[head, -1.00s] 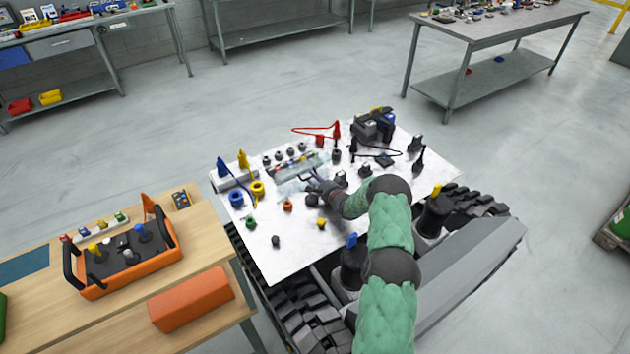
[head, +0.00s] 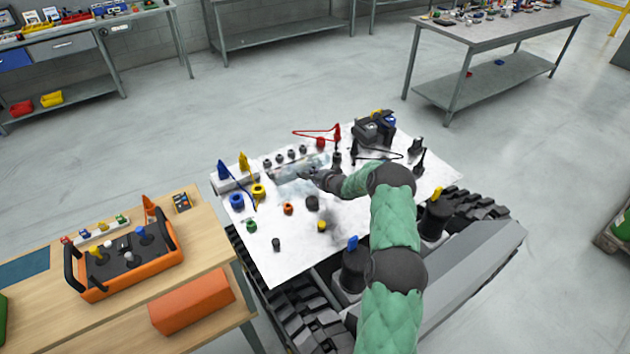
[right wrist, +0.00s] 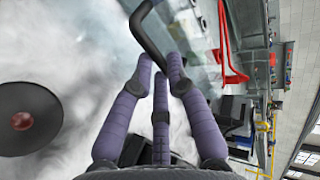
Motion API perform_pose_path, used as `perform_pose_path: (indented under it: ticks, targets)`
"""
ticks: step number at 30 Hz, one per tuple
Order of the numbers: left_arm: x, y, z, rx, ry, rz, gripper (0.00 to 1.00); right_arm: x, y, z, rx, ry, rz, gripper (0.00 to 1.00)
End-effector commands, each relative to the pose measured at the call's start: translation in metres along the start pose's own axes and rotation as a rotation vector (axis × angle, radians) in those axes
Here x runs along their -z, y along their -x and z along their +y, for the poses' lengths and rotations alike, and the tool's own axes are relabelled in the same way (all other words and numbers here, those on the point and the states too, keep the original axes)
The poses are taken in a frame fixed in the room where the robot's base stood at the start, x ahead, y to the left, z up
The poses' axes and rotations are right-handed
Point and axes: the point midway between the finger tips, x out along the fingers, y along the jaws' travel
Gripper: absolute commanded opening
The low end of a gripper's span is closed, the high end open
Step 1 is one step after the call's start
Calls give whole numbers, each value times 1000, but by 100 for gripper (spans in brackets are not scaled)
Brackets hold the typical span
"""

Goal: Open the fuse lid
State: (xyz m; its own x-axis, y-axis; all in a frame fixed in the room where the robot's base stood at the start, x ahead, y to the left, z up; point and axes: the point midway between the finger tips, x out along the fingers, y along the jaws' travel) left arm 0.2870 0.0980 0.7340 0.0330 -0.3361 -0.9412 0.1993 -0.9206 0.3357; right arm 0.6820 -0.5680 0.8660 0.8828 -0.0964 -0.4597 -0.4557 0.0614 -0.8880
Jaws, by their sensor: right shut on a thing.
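The fuse lid (head: 288,172) looks like a clear, smoky panel on the white deck, in front of a row of small dark knobs. Its angle is hard to tell. My right gripper (head: 310,175) is at the lid's right part. In the right wrist view, my gripper's purple-grey fingers (right wrist: 162,68) are closed on a bent black handle (right wrist: 147,30). The clear, greyish panel (right wrist: 196,32) lies just beyond the handle. My left gripper is not in view.
The white deck (head: 290,258) holds round coloured caps, a blue lever and yellow lever at left, and red and black clamps at the back right. A dark round knob (right wrist: 28,118) stands beside the gripper. A wooden bench (head: 206,250) with an orange control box stands left.

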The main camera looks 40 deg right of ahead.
Motion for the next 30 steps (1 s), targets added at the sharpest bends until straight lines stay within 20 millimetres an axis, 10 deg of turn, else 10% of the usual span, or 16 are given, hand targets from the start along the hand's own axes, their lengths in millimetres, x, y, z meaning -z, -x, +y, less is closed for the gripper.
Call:
perform_pose_path:
  ticks: [10,12,30]
  targets:
    - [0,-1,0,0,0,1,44,0,0,-6,8,3,-1,0]
    - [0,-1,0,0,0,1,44,0,0,-6,8,3,-1,27]
    - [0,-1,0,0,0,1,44,1,22,-4,6,0,1,27]
